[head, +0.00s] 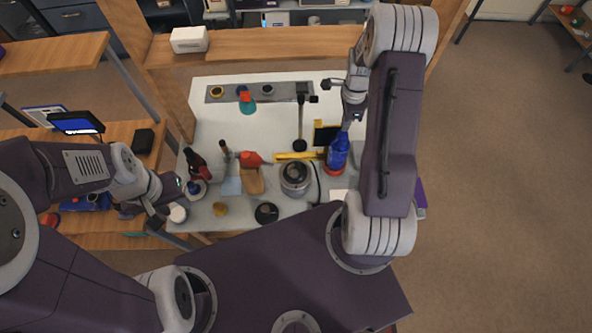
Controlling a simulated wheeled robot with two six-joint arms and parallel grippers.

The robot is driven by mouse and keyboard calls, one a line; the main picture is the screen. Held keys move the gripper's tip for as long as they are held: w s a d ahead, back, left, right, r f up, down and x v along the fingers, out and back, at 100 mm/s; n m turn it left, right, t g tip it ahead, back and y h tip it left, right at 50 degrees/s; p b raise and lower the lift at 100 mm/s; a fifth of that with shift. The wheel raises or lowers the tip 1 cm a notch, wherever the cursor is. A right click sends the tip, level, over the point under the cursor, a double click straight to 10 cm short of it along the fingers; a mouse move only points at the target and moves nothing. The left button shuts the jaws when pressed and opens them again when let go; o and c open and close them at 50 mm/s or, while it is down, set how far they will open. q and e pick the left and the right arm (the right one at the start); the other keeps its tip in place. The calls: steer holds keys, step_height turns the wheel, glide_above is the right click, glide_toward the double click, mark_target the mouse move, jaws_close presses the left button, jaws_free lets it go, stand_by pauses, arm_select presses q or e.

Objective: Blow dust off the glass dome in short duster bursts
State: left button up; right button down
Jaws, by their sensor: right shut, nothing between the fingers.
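A silver-grey round object with a pale domed top (295,177) stands at the front middle of the white bench; I cannot tell for sure that it is the glass dome. A blue bottle-like object (338,152) stands upright to its right, on a reddish base; it may be the duster. My right gripper (347,122) is shut and empty, just above the blue bottle's top. No dust is discernible.
A black-and-red bottle (197,164), a red item (250,158), a yellow bar (297,156) and a black upright stand (301,118) are on the white bench (270,122). A teal-and-red bottle (247,103) is at the back. The back middle of the bench is mostly clear.

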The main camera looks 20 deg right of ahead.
mark_target(343, 133)
steer(key=shift+f+b, duration=1.1)
steer(key=shift+f, duration=0.45)
stand_by(0.4)
steer(key=shift+r+p, duration=1.35)
steer(key=shift+r, duration=0.2)
step_height(343, 133, up, 5)
steer(key=p, duration=0.4)
steer(key=shift+f, duration=0.1)
